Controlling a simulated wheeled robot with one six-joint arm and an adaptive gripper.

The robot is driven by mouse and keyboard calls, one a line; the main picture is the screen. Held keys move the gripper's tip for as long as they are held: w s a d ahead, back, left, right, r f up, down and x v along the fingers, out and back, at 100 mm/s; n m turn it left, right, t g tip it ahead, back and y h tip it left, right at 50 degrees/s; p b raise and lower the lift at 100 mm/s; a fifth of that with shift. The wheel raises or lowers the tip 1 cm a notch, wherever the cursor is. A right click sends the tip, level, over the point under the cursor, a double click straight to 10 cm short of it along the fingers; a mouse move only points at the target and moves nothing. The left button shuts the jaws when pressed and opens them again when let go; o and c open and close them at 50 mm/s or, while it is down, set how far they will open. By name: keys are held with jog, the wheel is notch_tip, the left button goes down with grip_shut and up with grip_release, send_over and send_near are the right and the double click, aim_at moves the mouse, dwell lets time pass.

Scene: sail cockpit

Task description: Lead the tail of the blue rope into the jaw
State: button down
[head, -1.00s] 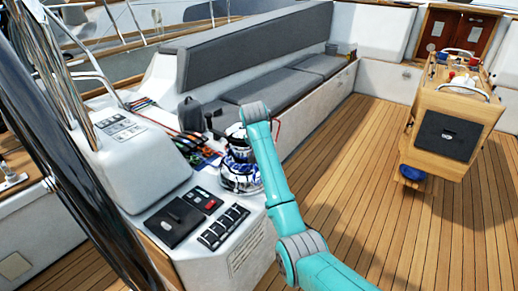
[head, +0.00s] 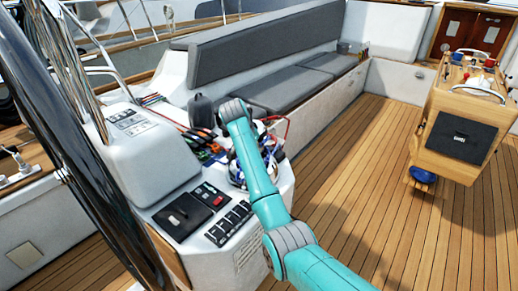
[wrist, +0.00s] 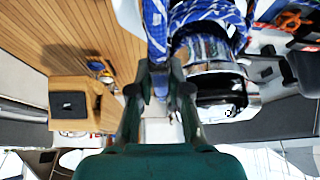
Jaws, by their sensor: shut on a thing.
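My gripper (wrist: 160,85) is shut on the blue rope (wrist: 155,30) in the wrist view. The blue and white rope runs from between the fingers to the top edge of the picture. Beside it, to the right, stands the winch with its shiny metal drum (wrist: 207,48) and blue rope wraps (wrist: 205,14). A dark band lies at the drum's end near the gripper; I cannot clearly make out the jaw there. In the head view my arm covers much of the winch (head: 236,172), and the gripper is hidden.
Black clutches with coloured ropes (head: 203,140) lie left of the winch. A switch panel (head: 228,224) is in front. Grey cushions (head: 290,85) line the bench behind. The wooden table (head: 462,120) stands right, with open teak floor (head: 345,165) between.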

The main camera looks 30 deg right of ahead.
jog(key=a+m, duration=0.1)
jog(key=w+a+m+g, duration=0.1)
jog(key=shift+w+a+m, duration=0.15)
jog(key=shift+w+m, duration=0.1)
jog(key=shift+m, duration=0.05)
jog(key=c, duration=0.6)
grip_release()
jog(key=shift+o, duration=0.2)
notch_tip(320, 180, up, 9)
dwell(0.8)
dwell(0.5)
